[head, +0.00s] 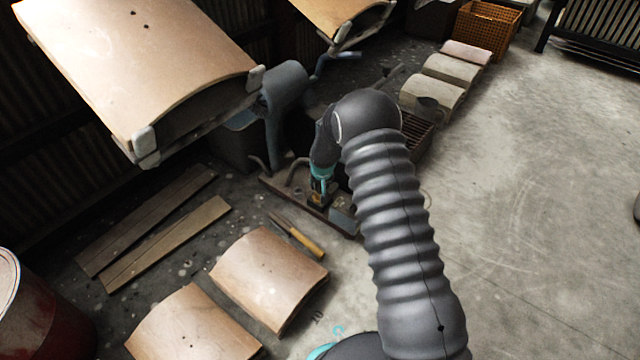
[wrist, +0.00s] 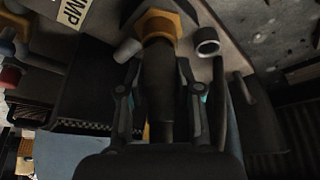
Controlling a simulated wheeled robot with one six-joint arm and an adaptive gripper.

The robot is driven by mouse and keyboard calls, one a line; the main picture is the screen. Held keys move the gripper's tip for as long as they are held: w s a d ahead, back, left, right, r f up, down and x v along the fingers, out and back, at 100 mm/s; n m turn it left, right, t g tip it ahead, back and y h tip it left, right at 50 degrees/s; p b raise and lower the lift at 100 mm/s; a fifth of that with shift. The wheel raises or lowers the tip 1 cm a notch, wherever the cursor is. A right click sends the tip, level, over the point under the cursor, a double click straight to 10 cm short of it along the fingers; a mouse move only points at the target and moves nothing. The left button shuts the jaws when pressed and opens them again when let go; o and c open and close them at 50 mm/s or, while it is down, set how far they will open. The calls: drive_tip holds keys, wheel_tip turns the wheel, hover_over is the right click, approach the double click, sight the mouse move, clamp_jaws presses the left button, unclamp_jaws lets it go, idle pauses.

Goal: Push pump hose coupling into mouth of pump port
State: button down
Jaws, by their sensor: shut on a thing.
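My gripper (wrist: 158,78) is closed around a dark, tapered cylinder, which I take for the pump hose coupling (wrist: 158,92), with a finger on each side. The coupling points at an orange-yellow collar (wrist: 160,22), apparently the pump port, at the top of the wrist view. In the head view my gripper (head: 318,196) is low beside the floor-level pump base (head: 335,219), partly hidden by my arm.
A grey ring (wrist: 206,41) and a pale cylinder (wrist: 127,50) flank the collar closely. In the head view, curved tan panels (head: 268,277) and a yellow-handled tool (head: 300,237) lie in front. A large hanging panel (head: 135,65) is at upper left.

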drive_tip(key=shift+f, duration=0.55)
drive_tip(key=c, duration=1)
unclamp_jaws()
drive_tip(key=o, duration=0.5)
drive_tip(key=shift+o, duration=0.2)
drive_tip(key=v, duration=1.2)
drive_tip(key=shift+s, duration=0.1)
